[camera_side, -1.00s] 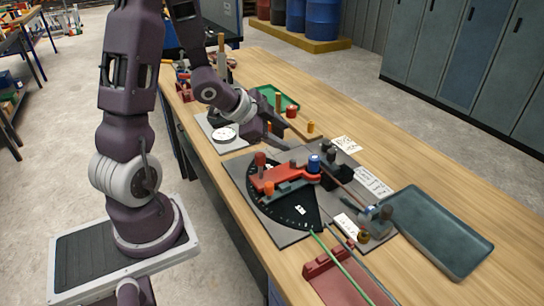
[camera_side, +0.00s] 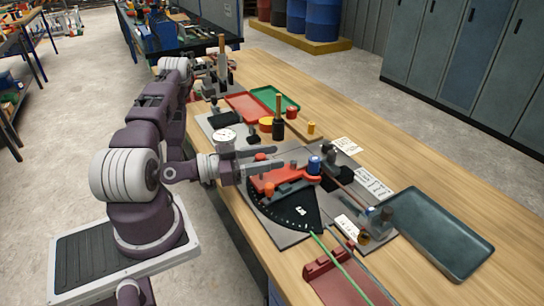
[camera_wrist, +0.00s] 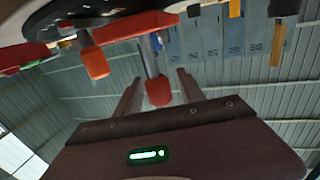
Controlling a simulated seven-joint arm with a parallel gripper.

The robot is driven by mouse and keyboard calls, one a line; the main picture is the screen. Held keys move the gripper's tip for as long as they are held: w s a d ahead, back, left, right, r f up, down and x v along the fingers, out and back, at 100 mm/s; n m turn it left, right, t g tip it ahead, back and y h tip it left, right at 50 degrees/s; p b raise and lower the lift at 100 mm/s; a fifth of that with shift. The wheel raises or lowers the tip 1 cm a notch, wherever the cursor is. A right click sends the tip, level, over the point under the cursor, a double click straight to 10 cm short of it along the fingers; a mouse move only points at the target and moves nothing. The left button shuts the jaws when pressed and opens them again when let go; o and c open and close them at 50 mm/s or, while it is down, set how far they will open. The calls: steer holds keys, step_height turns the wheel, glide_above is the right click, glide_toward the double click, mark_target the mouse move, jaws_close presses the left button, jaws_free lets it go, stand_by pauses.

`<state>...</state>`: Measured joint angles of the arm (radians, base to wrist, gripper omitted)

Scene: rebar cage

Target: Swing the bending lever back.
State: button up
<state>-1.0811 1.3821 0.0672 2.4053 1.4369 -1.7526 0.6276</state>
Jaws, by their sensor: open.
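The bending lever is a red arm (camera_side: 292,176) on a black protractor-like plate (camera_side: 290,210) with pale marks. A blue-capped post (camera_side: 314,165) stands at its right end. Its upright red grip (camera_side: 260,157) is at the left end, partly covered by my gripper (camera_side: 268,162). In the wrist view, the red grip (camera_wrist: 158,92) on a metal stem lies between my two open fingers (camera_wrist: 160,88), with gaps visible at its sides. An orange knob (camera_side: 268,188) sits nearer the front; it also shows in the wrist view (camera_wrist: 95,62).
A round dial (camera_side: 225,134) stands behind my wrist. Red and green trays (camera_side: 268,97) and a dark-handled tool (camera_side: 278,118) are farther back. A grey tray (camera_side: 435,232) is at right. A green rod (camera_side: 338,262) lies over a red holder at front.

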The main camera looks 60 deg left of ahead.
steer(key=shift+w+d, duration=0.15)
steer(key=shift+w, duration=0.25)
steer(key=shift+c, duration=0.5)
jaws_close()
stand_by(0.7)
